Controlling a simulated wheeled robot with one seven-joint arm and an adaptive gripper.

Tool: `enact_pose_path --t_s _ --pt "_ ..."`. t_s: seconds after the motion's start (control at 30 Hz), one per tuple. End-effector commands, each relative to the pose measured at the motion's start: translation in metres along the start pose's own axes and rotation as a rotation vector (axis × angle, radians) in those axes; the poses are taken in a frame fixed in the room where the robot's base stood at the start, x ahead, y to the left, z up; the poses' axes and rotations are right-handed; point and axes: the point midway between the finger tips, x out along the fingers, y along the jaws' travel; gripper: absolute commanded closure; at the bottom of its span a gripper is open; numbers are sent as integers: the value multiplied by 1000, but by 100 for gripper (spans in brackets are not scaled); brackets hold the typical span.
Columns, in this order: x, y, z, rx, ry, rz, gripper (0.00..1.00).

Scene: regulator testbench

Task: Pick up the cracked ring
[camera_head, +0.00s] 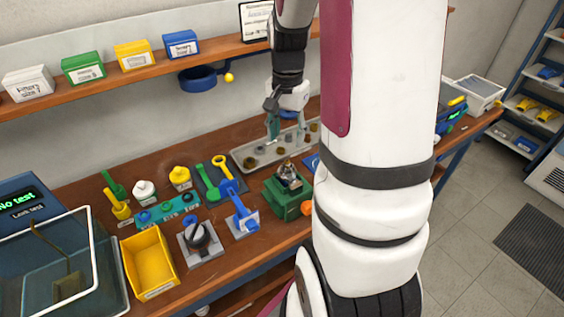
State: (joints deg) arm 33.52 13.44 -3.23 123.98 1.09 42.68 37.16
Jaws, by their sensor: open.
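A grey metal tray (237,155) lies on the wooden bench and holds several small round parts. Among them are a dark ring-like part (250,163) near its left end and a brownish one (289,138) near the middle. They are too small to tell which ring is cracked. My gripper (284,129) points down over the tray with its teal fingers apart and nothing seen between them. Its height above the parts is hard to judge. My arm hides the right end of the tray.
A green block with a metal part (288,189) stands in front of the tray. Green and yellow wrenches (222,167), a blue clamp (241,212) and a yellow bin (149,262) are to the left. A shelf (110,79) with boxes runs behind.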

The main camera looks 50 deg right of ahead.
Motion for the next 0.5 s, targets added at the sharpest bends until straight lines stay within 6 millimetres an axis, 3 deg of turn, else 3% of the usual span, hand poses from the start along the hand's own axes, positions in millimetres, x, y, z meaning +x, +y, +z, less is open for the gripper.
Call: enact_pose_path --t_s 0.2,0.5 --pt "36 1 1 0 -3 2 52" --pt "55 2 2 -1 -2 1 52"
